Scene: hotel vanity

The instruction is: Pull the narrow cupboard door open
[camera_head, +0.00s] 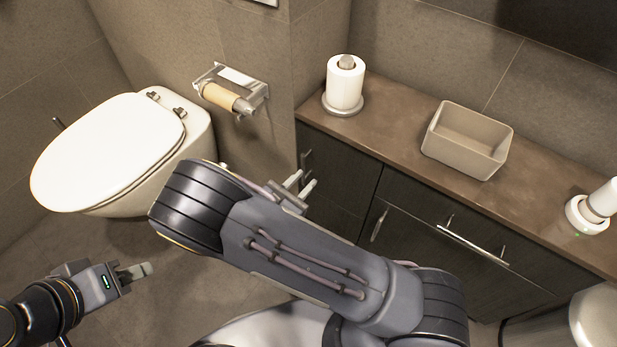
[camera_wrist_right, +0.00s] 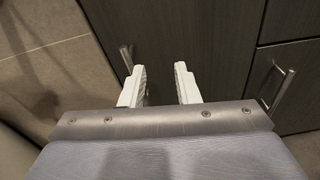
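The narrow cupboard door (camera_head: 345,185) is the dark wood panel at the left end of the vanity, and it looks shut. Its metal bar handle (camera_head: 304,160) is near its left edge. In the right wrist view the handle (camera_wrist_right: 127,58) shows beyond and left of the left finger, outside the gap. My right gripper (camera_head: 303,187) is open in front of the door, with nothing between its fingers (camera_wrist_right: 160,86). Whether it touches the door is unclear. My left gripper (camera_head: 135,271) is low at the left, away from the vanity, and its finger spacing is hard to see.
A wider drawer front with a long bar handle (camera_head: 472,241) and a smaller handle (camera_head: 379,224) are to the right. The brown counter (camera_head: 395,125) holds a paper roll (camera_head: 345,82) and a beige bin (camera_head: 467,140). A toilet (camera_head: 110,150) stands left; floor between is clear.

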